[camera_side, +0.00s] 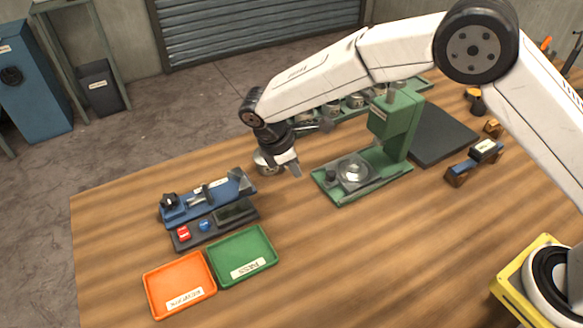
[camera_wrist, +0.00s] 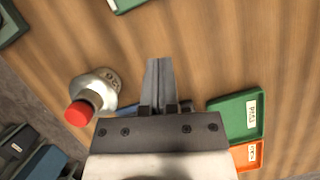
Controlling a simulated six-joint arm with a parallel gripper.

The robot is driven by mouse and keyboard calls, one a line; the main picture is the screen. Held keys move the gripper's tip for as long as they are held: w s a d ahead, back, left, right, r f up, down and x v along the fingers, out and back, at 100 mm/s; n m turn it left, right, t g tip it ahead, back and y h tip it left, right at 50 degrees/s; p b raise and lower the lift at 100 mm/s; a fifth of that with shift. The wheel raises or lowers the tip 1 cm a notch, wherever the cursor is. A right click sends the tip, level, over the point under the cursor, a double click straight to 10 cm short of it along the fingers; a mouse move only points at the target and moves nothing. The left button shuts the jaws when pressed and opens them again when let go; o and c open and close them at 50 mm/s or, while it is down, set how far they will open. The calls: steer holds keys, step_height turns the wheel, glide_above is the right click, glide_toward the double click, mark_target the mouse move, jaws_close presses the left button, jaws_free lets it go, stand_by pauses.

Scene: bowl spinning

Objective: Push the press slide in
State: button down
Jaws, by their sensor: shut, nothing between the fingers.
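The green press (camera_side: 393,125) stands on the table right of my gripper. In the wrist view only a green edge (camera_wrist: 128,4), likely the press base, shows at the top.
A metal can with a red cap (camera_wrist: 80,113) stands close to my gripper, partly hidden in the side view. A blue fixture (camera_side: 206,196), an orange tray (camera_side: 180,272) and a green tray (camera_side: 243,250) lie front left. A dark mat (camera_side: 441,138) lies beyond the press. The middle front is clear.

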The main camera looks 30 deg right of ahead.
mark_target(331, 170)
steer(key=x, duration=0.5)
steer(key=shift+d+f, duration=0.1)
steer(key=shift+f, duration=0.15)
steer(key=shift+s+d+r, duration=0.1)
steer(key=shift+d, duration=0.4)
steer(key=shift+s+d+r, duration=0.1)
steer(key=shift+s+d, duration=0.05)
steer(key=shift+d, duration=0.3)
steer(key=shift+s+d, duration=0.3)
steer(key=shift+d, duration=0.65)
steer(key=shift+d, duration=1.9)
steer(key=shift+a, duration=0.15)
